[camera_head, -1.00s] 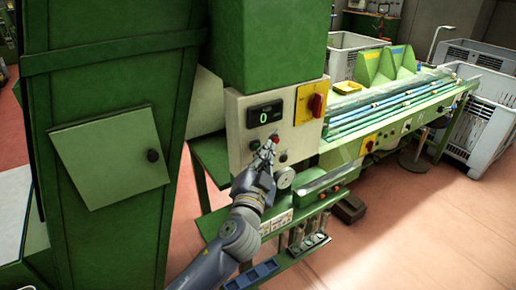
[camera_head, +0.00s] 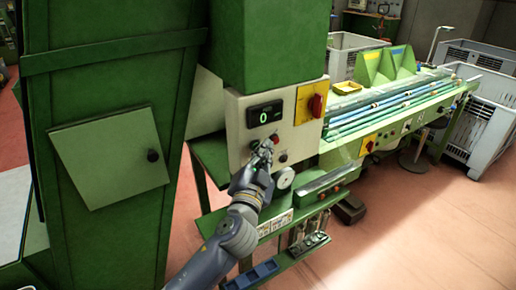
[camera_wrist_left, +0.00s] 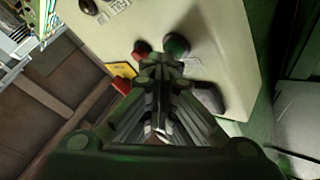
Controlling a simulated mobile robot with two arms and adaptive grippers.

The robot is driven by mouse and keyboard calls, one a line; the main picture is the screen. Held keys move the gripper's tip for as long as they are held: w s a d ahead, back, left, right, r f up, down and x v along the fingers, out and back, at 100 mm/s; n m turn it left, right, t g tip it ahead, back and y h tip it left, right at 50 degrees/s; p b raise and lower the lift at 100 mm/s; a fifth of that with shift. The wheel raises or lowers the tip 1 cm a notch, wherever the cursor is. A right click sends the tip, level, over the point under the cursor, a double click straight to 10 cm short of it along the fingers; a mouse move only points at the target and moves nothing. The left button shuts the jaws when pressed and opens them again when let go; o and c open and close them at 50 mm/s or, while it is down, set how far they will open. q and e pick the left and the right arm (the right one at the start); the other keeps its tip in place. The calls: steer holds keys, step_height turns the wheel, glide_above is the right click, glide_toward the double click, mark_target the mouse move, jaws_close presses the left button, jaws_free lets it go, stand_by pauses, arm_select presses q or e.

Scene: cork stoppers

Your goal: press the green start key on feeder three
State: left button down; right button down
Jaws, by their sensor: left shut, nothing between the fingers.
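The beige control panel (camera_head: 308,140) carries a display reading 0, with a row of round keys below. The green key (camera_wrist_left: 177,44) shows in the left wrist view beside the red key (camera_wrist_left: 142,46). In the head view the red key (camera_head: 275,138) is just above my fingertips, and the green key (camera_head: 254,145) looks dark at their left. My left gripper (camera_head: 266,147) is shut and empty, pointing at the panel near both keys. In the wrist view its fingertips (camera_wrist_left: 160,63) overlap the area just below the keys. I cannot tell whether they touch the panel. No feeder number is readable.
A yellow-and-red rotary switch (camera_head: 315,104) sits at the panel's upper right. A round dial (camera_head: 284,178) and a green bench stand below. A green cabinet (camera_head: 110,160) is on the left. A long rod-laden table (camera_head: 395,122) extends right. The floor at lower right is clear.

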arm_select(q)
steer(key=shift+s+d, duration=0.5)
steer(key=shift+s, duration=0.2)
steer(key=s+d, duration=0.1)
steer(key=s, duration=0.1)
steer(key=s+d, duration=0.2)
steer(key=shift+b, duration=0.4)
stand_by(0.4)
